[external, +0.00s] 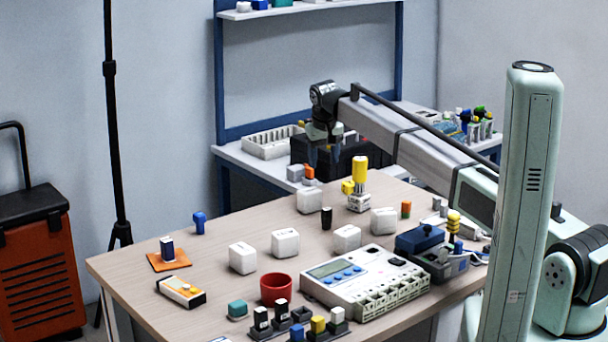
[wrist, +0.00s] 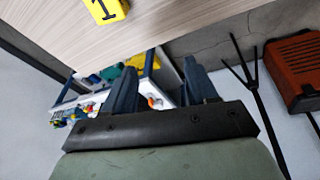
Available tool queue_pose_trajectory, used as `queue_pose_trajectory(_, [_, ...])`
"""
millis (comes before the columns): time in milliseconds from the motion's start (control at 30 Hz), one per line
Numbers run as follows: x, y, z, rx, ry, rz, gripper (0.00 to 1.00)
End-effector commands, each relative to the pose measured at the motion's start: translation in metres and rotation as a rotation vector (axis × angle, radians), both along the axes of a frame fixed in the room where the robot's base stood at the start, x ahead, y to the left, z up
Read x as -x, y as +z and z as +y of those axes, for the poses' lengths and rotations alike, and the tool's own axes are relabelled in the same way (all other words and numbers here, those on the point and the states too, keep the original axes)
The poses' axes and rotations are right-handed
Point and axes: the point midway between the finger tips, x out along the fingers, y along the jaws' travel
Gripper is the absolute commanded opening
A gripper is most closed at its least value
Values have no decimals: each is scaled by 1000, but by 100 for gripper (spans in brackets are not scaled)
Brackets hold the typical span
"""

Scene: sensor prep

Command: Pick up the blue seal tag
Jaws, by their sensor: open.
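A small upright blue piece (external: 199,222), which looks like the blue seal tag, stands alone near the back left edge of the wooden table (external: 130,262). I cannot make out any marking on it. My gripper (external: 323,157) hangs above the back of the table, to the right of and higher than the blue piece, and apart from it. In the wrist view my gripper (wrist: 160,68) shows two dark fingers spread apart with nothing held between them. I cannot pick out the blue piece in the wrist view.
White blocks (external: 285,243), a black cylinder (external: 326,218) and a yellow-topped piece (external: 359,170) stand on the table. A red cup (external: 276,289) and a panel device (external: 365,283) are nearer the front. The tabletop around the blue piece is clear.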

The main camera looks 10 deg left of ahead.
Motion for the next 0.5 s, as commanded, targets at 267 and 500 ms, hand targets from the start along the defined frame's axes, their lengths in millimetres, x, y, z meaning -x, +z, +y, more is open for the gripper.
queue_pose_trajectory(267, [119,30,129,-16,152,60,57])
queue_pose_trajectory(500, [232,55,214,-17,280,113,57])
